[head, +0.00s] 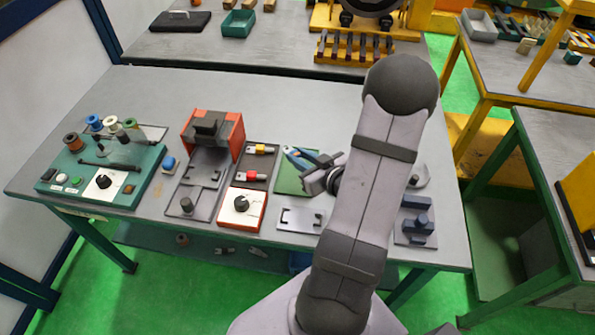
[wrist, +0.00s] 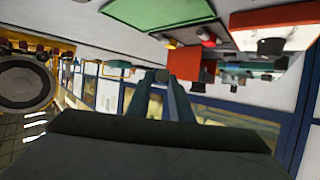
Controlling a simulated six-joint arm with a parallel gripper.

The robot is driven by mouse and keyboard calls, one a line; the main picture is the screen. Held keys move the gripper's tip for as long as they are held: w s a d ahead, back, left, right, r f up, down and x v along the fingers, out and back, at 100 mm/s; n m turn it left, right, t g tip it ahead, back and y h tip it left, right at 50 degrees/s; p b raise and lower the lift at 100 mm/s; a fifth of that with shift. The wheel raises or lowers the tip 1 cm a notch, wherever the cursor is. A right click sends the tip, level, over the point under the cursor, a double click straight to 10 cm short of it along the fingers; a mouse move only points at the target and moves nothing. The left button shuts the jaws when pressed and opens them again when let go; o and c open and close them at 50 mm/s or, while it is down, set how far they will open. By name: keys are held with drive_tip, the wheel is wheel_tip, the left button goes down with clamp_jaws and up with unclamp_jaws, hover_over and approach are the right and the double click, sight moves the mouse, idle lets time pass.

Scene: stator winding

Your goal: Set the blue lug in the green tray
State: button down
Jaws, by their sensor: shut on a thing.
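My gripper (head: 295,154) points left beside the green tray (head: 288,184), and its fingers overlap the tray's far part in the head view. The fingers are closed together at their tips on a small thing, which I take to be the blue lug (wrist: 162,75). Only its dark, rounded end shows between the tips in the wrist view, so its colour is unclear. The green tray also shows at the top of the wrist view (wrist: 160,12), apart from the fingertips. My arm hides part of the tray's right side in the head view.
A dark rack left of the tray holds a yellow lug (head: 260,149) and a red lug (head: 250,176). A white-faced knob box (head: 241,206) is in front, and an orange-sided fixture (head: 225,132) stands further left. Blue-grey blocks (head: 416,222) are right of my arm.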

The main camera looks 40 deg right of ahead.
hover_over(299, 185)
drive_tip(key=shift+d+f+p, duration=0.1)
drive_tip(key=shift+f+p, duration=0.2)
drive_tip(key=shift+f, duration=2.8)
drive_tip(key=shift+f, duration=0.1)
drive_tip(key=shift+f+p, duration=0.3)
drive_tip(key=shift+f, duration=1.5)
drive_tip(key=shift+f, duration=0.1)
drive_tip(key=c, duration=2)
unclamp_jaws()
drive_tip(key=shift+f, duration=0.1)
drive_tip(key=o, duration=0.4)
